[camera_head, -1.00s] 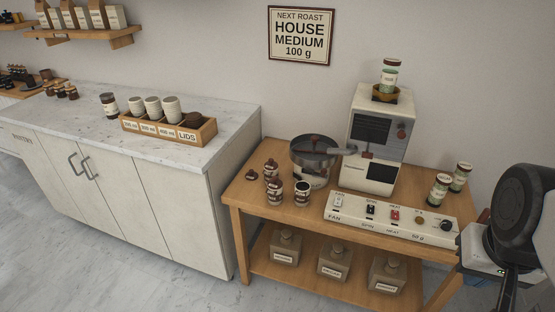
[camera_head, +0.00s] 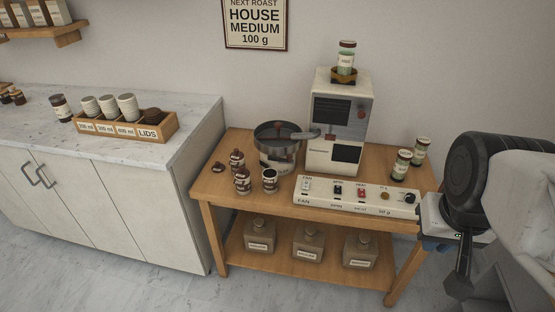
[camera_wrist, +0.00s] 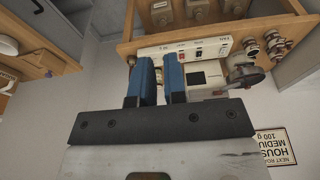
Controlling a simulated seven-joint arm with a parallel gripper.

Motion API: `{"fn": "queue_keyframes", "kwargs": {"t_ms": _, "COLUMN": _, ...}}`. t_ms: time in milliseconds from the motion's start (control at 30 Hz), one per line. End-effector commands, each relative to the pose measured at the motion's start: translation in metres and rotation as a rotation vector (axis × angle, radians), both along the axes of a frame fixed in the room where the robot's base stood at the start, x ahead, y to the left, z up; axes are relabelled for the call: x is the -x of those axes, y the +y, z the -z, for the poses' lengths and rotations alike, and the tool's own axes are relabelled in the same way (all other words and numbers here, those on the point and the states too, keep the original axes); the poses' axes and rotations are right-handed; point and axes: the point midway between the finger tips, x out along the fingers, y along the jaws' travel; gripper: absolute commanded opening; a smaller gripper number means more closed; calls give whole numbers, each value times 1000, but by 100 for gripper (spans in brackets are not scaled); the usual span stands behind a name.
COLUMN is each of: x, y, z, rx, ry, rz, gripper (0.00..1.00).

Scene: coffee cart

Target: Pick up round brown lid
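In the wrist view the jars (camera_wrist: 275,44) show at upper right, but I cannot clearly pick out the lid. My gripper (camera_wrist: 160,68) has two blue fingers with a gap between them and nothing held. In the head view it is at the cart's right end, largely hidden by my arm, far from the lid.
The cart (camera_head: 225,190) also bears a pan (camera_head: 279,150), a roasting machine (camera_head: 338,125), a switch panel (camera_head: 355,197) and two jars at right. Canisters stand on the lower shelf. A LIDS crate (camera_head: 148,133) stands on the left counter (camera_head: 195,120).

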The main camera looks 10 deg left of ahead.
Motion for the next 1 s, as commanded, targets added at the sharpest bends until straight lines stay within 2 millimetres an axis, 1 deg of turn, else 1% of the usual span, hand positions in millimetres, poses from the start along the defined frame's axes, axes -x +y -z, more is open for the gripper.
{"fn": "queue_keyframes", "kwargs": {"t_ms": 33, "x": 0, "y": 0, "z": 0, "rx": 0, "ry": 0, "rz": 0, "gripper": 20}}
{"fn": "queue_keyframes", "kwargs": {"t_ms": 67, "x": 0, "y": 0, "z": 0, "rx": 0, "ry": 0, "rz": 0, "gripper": 24}}
{"fn": "queue_keyframes", "kwargs": {"t_ms": 400, "x": 0, "y": 0, "z": 0, "rx": 0, "ry": 0, "rz": 0, "gripper": 77}}
{"fn": "queue_keyframes", "kwargs": {"t_ms": 500, "x": 0, "y": 0, "z": 0, "rx": 0, "ry": 0, "rz": 0, "gripper": 90}}
{"fn": "queue_keyframes", "kwargs": {"t_ms": 833, "x": -1, "y": 0, "z": -1, "rx": 1, "ry": 1, "rz": -4, "gripper": 90}}
{"fn": "queue_keyframes", "kwargs": {"t_ms": 1000, "x": -11, "y": 3, "z": -5, "rx": 5, "ry": 3, "rz": -36, "gripper": 90}}
